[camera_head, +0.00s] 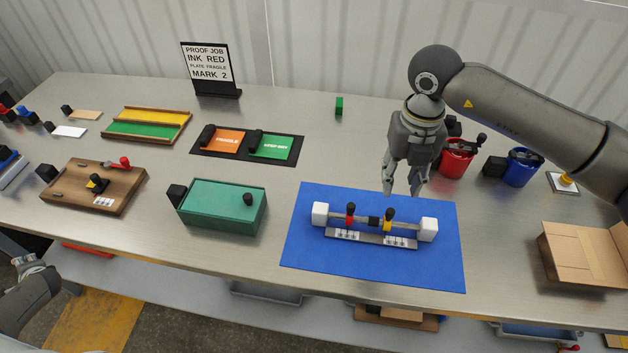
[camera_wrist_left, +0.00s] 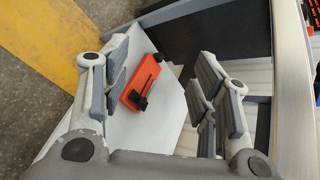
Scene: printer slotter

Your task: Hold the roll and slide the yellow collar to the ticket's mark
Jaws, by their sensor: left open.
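The roll (camera_head: 363,223) is a thin grey bar between two white end blocks on a blue mat (camera_head: 315,263). A red collar (camera_head: 350,214) with a black knob sits toward its left. The yellow collar (camera_head: 388,222), also black-knobbed, sits right of a black middle block. A scale plate (camera_head: 371,238) with small marks lies in front. The ticket (camera_head: 206,64) reads "PROOF JOB, INK RED, PLATE FRAGILE, MARK 2". My right gripper (camera_head: 402,190) is open and empty, fingers down, above and behind the yellow collar. My left gripper (camera_wrist_left: 165,88) is open and empty, low at the table's left front.
A green box (camera_head: 222,208) stands left of the mat. A wooden board (camera_head: 95,187) lies further left. Red (camera_head: 453,160) and blue (camera_head: 520,168) cups stand behind right, and an open carton (camera_head: 585,255) at right. An orange-red item (camera_wrist_left: 142,82) lies on a surface below my left gripper.

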